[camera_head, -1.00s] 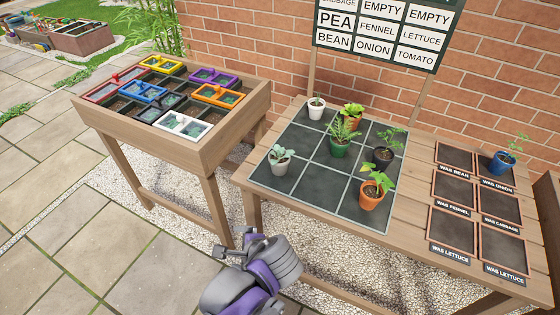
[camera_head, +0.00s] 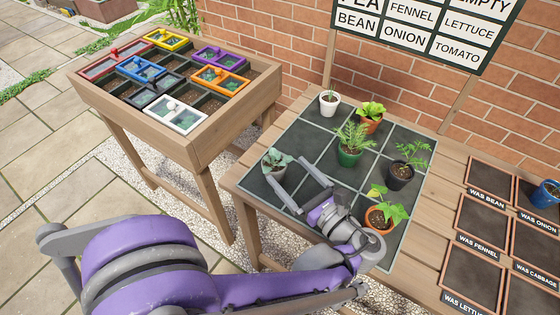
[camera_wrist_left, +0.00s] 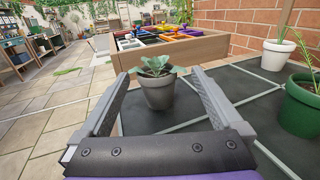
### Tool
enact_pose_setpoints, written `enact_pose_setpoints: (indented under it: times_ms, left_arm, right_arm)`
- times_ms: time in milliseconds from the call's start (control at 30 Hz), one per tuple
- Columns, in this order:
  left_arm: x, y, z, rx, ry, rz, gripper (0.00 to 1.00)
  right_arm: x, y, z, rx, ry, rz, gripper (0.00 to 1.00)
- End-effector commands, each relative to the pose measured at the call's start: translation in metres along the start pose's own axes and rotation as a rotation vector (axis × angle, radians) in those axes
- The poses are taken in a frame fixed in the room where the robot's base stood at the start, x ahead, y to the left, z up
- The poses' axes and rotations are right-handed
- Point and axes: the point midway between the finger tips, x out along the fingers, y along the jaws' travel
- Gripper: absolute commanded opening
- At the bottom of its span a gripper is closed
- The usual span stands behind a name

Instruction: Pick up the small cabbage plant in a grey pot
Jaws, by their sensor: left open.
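The small cabbage plant in a grey pot (camera_head: 275,163) stands upright at the near left of the dark gridded mat (camera_head: 308,143). In the left wrist view the plant's grey pot (camera_wrist_left: 158,93) shows between and beyond the two fingers, with a few grey-green leaves on top. My left gripper (camera_head: 291,183) is open and empty, low over the mat, its fingers pointing towards the pot. In the head view one finger reaches near the pot's front; I cannot tell whether it touches. In the left wrist view the left gripper (camera_wrist_left: 155,100) has its fingers spread wide either side of the pot. My right gripper is not in view.
A green pot (camera_head: 349,156), a white pot (camera_head: 329,104), an orange pot (camera_head: 381,218), a black pot (camera_head: 401,176) and another orange pot (camera_head: 370,123) share the mat. A wooden planter (camera_head: 195,140) with coloured frames stands left. Labelled trays (camera_head: 480,232) lie right.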

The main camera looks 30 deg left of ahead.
Motion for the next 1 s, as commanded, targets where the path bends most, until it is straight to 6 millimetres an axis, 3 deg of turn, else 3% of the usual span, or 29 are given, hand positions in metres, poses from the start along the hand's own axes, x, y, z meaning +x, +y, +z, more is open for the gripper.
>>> enact_pose_setpoints:
  times_ms: [100, 367, 633, 967, 1000]
  left_arm:
    - [0.021, 0.002, -0.001, 0.000, 0.000, 0.006, 1.00]
    - [0.043, 0.002, -0.004, 0.000, 0.001, 0.004, 1.00]
    - [0.081, 0.004, -0.011, 0.000, 0.001, 0.005, 1.00]
    - [0.088, 0.003, -0.010, -0.001, 0.002, 0.001, 1.00]
    - [0.088, 0.003, -0.010, -0.001, 0.002, 0.001, 0.93]
  right_arm:
    - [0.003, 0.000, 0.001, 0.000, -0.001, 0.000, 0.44]
    - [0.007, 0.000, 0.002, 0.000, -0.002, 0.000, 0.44]
    - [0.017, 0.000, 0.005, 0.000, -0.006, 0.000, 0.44]
    - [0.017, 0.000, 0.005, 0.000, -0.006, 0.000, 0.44]
    - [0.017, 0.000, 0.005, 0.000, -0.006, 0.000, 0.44]
